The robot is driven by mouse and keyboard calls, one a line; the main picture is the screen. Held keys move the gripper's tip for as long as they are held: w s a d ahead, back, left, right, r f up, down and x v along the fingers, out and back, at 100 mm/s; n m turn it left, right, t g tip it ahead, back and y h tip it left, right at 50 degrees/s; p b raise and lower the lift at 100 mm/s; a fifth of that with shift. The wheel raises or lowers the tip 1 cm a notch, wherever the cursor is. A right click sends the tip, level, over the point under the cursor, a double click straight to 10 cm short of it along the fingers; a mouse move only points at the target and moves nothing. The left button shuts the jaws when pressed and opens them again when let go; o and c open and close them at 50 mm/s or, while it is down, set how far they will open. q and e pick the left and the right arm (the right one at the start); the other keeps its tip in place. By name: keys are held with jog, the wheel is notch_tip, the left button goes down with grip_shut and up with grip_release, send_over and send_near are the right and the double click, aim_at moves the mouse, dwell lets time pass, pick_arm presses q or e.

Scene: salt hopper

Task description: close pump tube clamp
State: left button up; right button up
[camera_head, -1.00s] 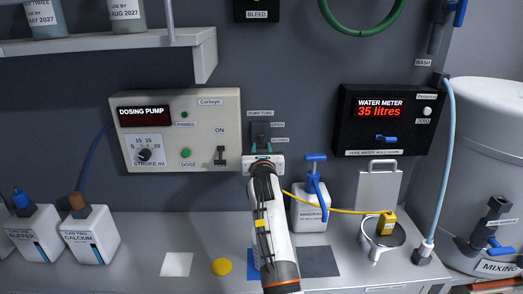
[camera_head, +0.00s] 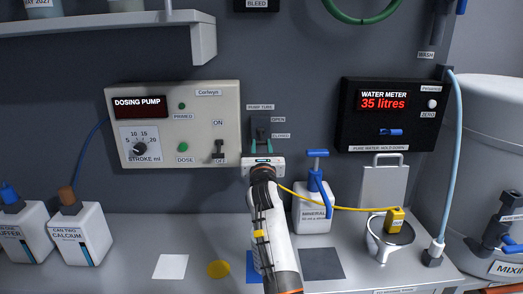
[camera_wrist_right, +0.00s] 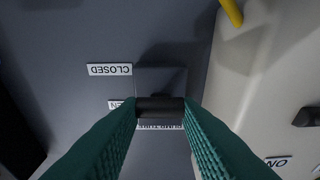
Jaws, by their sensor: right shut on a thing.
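The pump tube clamp (camera_head: 262,126) is a dark lever on a dark plate on the back wall, right of the dosing pump. Its labels read OPEN (camera_head: 278,120) above and CLOSED (camera_head: 281,135) below. My right gripper (camera_head: 262,147) is at the clamp, its green fingers pointing at the wall. In the right wrist view, the fingers are shut on the black clamp handle (camera_wrist_right: 160,107). There the picture is upside down, and the handle appears level with the partly hidden OPEN label; its exact setting is hard to tell. My left gripper is out of view.
The dosing pump box (camera_head: 196,105) is close on the left. The water meter (camera_head: 386,116) reads 35 litres on the right. A mineral jug (camera_head: 312,216) with a blue handle stands on the bench (camera_head: 135,235), right of my arm. A yellow tube runs behind my arm.

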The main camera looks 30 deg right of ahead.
jog(key=o, duration=1)
jog(key=shift+b+v, duration=1.3)
jog(key=shift+v, duration=4.7)
jog(key=shift+r, duration=0.1)
